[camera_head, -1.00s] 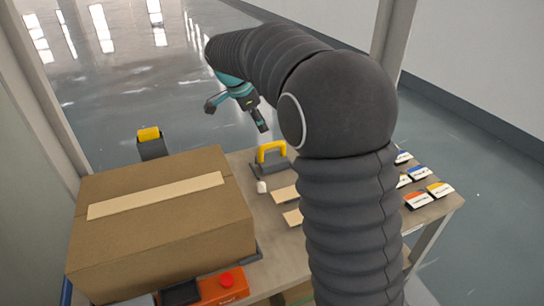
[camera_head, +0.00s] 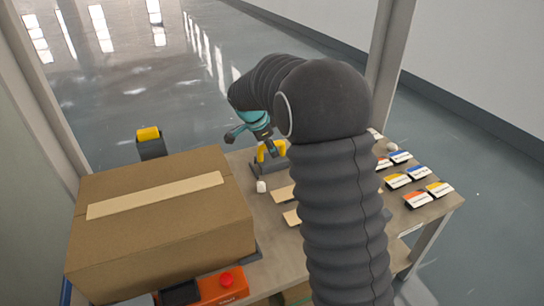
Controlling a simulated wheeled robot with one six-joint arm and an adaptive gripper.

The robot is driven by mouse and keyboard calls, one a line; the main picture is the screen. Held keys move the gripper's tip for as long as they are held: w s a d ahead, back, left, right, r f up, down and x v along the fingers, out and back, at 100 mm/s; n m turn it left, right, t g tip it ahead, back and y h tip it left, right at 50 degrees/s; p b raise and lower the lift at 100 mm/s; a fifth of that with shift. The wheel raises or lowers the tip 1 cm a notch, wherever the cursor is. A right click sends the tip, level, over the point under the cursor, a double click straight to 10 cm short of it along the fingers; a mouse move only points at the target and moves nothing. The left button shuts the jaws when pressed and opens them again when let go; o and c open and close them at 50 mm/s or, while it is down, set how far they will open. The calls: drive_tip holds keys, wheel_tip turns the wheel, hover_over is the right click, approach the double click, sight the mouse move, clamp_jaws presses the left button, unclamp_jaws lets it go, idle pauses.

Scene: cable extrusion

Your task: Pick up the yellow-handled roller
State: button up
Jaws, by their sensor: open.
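A tool with a yellow arched handle (camera_head: 262,152) on a dark grey base stands on the table, right of the cardboard box; I take it for the roller. Its underside cannot be seen. My gripper (camera_head: 252,143), teal with dark fingers, is open and empty. It appears just above and behind the yellow handle, with one finger partly in front of the handle in the picture. I cannot tell whether they touch. My dark arm hides part of the table right of the tool.
A large cardboard box (camera_head: 165,225) fills the table's left side. Behind it stands a dark thing with a yellow top (camera_head: 149,135). A small white object (camera_head: 261,186) and tan pieces (camera_head: 285,193) lie near the tool. Several coloured packets (camera_head: 416,200) lie at right. A red button (camera_head: 226,279) is in front.

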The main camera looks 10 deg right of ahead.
drive_tip(key=shift+f, duration=0.2)
clamp_jaws()
drive_tip(key=shift+w, duration=0.1)
drive_tip(key=shift+r, duration=0.15)
